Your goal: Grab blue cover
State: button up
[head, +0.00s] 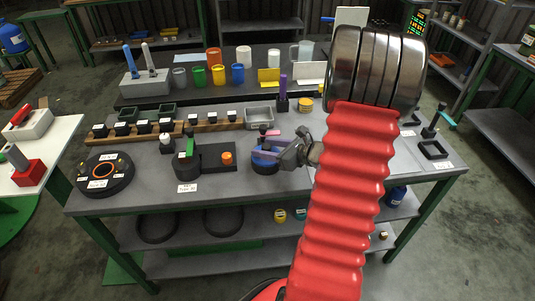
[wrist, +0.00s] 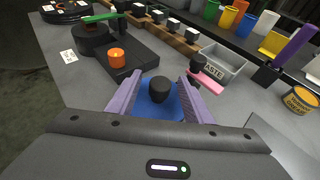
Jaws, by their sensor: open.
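The blue cover (wrist: 158,108) is a round blue piece with a black knob on top. It sits on the grey workbench (head: 225,190), on or against a dark round base. In the wrist view my gripper (wrist: 159,85) is open. Its two purple fingers stand on either side of the black knob, over the cover. A gap shows between the knob and each finger, so the knob is not clamped.
Left of the cover stands a black device with a green handle (wrist: 103,18) and an orange knob (wrist: 117,57). A grey tray (wrist: 222,60), a pink-handled piece (wrist: 207,82) and a yellow grease tin (wrist: 300,98) lie to the right. Colored cups stand behind.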

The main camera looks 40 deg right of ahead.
jog(key=shift+c, duration=0.3)
grip_shut()
dwell(0.3)
